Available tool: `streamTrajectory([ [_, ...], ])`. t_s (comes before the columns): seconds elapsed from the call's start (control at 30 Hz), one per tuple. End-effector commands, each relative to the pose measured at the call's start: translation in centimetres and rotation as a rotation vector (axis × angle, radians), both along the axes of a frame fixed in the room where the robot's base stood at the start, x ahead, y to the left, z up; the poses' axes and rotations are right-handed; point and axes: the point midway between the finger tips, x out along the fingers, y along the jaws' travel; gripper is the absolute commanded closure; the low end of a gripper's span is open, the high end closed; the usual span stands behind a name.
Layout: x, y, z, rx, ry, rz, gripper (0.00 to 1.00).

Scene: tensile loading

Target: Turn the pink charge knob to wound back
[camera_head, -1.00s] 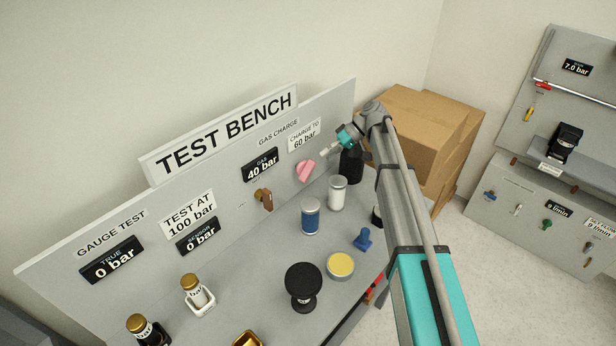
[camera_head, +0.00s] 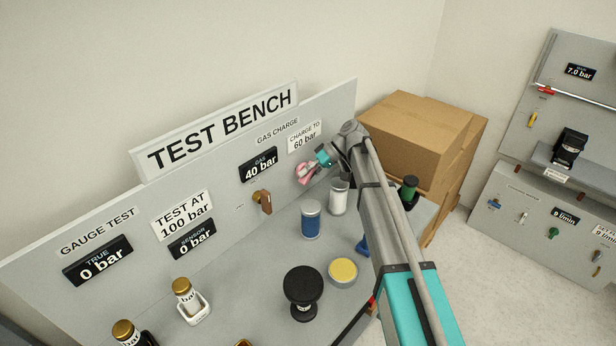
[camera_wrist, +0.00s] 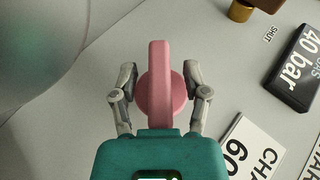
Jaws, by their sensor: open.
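The pink charge knob (camera_head: 303,174) sits on the upright panel below the "CHARGE TO 60 bar" label (camera_head: 304,137). In the wrist view the knob (camera_wrist: 160,85) shows a round base with a long raised bar across it. My gripper (camera_wrist: 160,78) is open, with one finger on each side of the knob's bar. A gap shows between the bar and each finger, so I see no grip on it. In the head view my gripper (camera_head: 311,171) reaches the knob from the right and partly covers it. The gas display (camera_head: 260,164) reads 40 bar.
A brown valve handle (camera_head: 263,201) is on the panel left of the knob. Blue (camera_head: 311,220) and white (camera_head: 338,198) cylinders stand on the bench below. A black knob-topped object (camera_head: 302,287) and a yellow-topped disc (camera_head: 342,272) are nearer. Cardboard boxes (camera_head: 415,130) stand behind my arm.

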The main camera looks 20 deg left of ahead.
Motion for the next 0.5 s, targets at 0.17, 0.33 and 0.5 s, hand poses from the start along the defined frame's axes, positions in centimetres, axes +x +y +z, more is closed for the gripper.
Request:
streamTrajectory([
  [0.17,0.01,0.00,0.02,0.000,0.000,0.000,0.40],
  [0.33,0.01,-0.02,0.03,0.000,0.000,0.000,0.62],
  [0.5,0.01,-0.02,0.02,0.000,0.000,0.000,0.94],
])
